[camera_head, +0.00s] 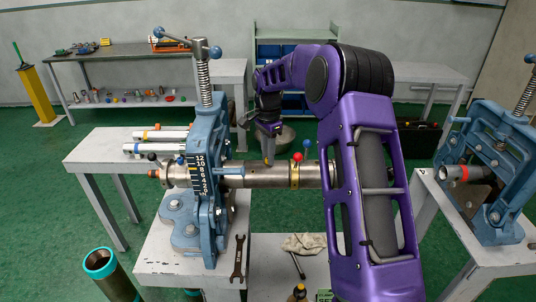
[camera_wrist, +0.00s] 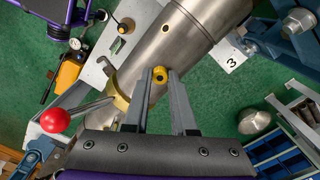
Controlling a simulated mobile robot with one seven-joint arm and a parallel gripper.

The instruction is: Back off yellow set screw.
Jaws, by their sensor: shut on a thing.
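The yellow set screw (camera_wrist: 160,75) shows in the wrist view as a small yellow knob between my fingertips. My gripper (camera_wrist: 160,80) is shut on it, one grey finger on each side. Below it is the large grey steel pipe (camera_wrist: 195,35). In the head view my gripper (camera_head: 268,152) reaches down to the top of the horizontal pipe (camera_head: 265,173), left of the yellow collar (camera_head: 294,176). The screw's lower end is hidden, so I cannot tell how deep it sits.
A lever with a red ball (camera_wrist: 55,120) stands beside my gripper; the red ball (camera_head: 297,157) also shows in the head view. A blue pipe vise (camera_head: 205,150) holds the pipe at left. Another blue vise (camera_head: 490,170) stands at right.

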